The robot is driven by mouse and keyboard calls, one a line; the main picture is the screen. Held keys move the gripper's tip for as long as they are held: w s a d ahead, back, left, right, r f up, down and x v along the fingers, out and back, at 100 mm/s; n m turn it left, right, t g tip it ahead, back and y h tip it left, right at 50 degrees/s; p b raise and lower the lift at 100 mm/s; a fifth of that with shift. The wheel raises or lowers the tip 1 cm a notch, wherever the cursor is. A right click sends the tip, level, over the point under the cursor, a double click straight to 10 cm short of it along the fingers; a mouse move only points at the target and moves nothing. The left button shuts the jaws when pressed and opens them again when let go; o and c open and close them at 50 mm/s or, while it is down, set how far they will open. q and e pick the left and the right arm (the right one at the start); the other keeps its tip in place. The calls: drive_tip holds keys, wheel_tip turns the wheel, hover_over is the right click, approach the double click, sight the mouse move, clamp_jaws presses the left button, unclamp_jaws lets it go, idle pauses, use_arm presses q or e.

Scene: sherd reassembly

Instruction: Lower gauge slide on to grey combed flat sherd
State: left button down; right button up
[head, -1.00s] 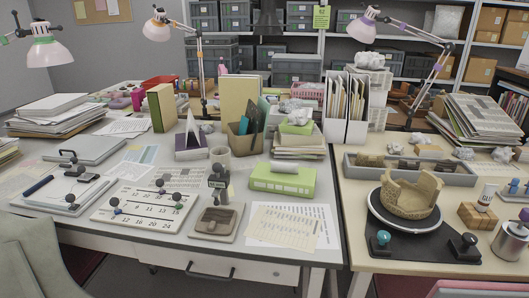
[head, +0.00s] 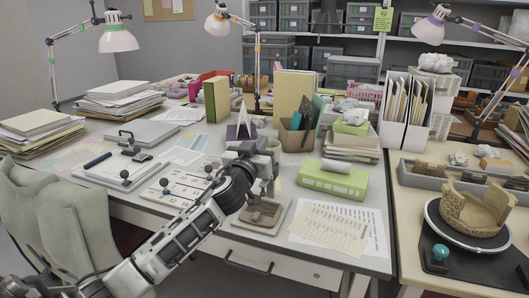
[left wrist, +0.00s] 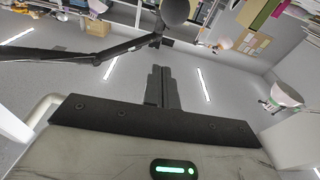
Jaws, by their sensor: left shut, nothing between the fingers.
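A small pale board (head: 285,222) at the table's front edge bears a flat brownish-grey piece (head: 264,212), which looks like the sherd. Combing on it is too small to tell. The gauge is largely hidden behind my left gripper (head: 267,170), so the height of its slide cannot be told. That gripper is above the back of the board, above the sherd. Its fingers are shut and empty, and they also show together in the left wrist view (left wrist: 162,88). Whether it touches the gauge cannot be told. My right gripper is not in view.
A green box (head: 333,182) stands right of the board, with paper sheets (head: 335,230) in front. A pen holder (head: 296,137) stands behind. A partly rebuilt pot (head: 475,212) stands on the right table.

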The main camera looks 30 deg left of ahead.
use_arm(q)
drive_tip(key=x, duration=0.3)
drive_tip(key=shift+w+r, duration=0.1)
wheel_tip(320, 180, down, 3)
drive_tip(key=shift+d+r+b, duration=0.1)
drive_tip(key=shift+b, duration=0.25)
drive_tip(key=shift+s+f, duration=0.35)
drive_tip(key=shift+f, duration=0.25)
drive_tip(key=shift+d+f, duration=0.1)
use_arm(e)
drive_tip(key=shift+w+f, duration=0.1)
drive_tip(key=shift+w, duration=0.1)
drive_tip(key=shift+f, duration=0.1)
